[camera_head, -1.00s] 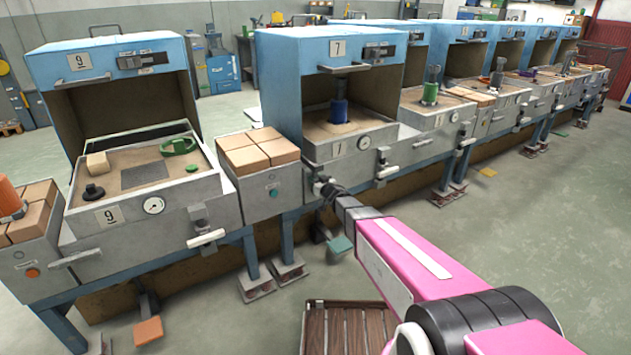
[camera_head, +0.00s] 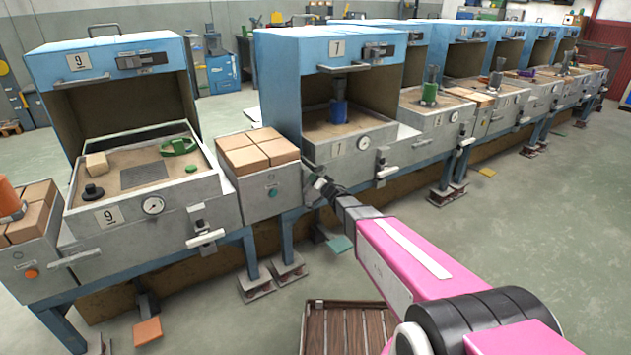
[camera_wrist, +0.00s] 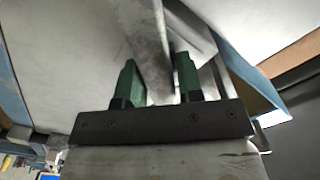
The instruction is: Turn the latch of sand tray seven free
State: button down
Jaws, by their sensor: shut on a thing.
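Sand tray seven (camera_head: 350,140) sits in the blue-framed bay marked 7, with a blue pattern standing in its sand. My gripper (camera_head: 319,187) is at the tray's lower left front corner, at the far end of my pink arm. In the wrist view, my gripper (camera_wrist: 157,75) has its two green fingers on either side of a grey metal piece. This piece appears to be the latch (camera_wrist: 152,70) of tray seven. In the head view the gripper largely covers the latch, so its angle cannot be told.
A grey stand with tan blocks (camera_head: 259,150) adjoins tray seven on the left. Tray nine (camera_head: 150,190) stands further left, and a row of similar bays runs off to the right. A slatted wooden platform (camera_head: 345,330) lies on the floor below my arm.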

jog(key=m, duration=0.4)
jog(key=shift+f+m, duration=0.1)
jog(key=shift+m, duration=0.2)
jog(key=shift+f+m, duration=0.15)
jog(key=shift+m, duration=2.15)
jog(key=shift+d, duration=0.1)
jog(key=c, duration=0.9)
grip_release()
jog(key=v, duration=1)
jog(key=shift+s+d, duration=0.25)
jog(key=shift+s, duration=0.1)
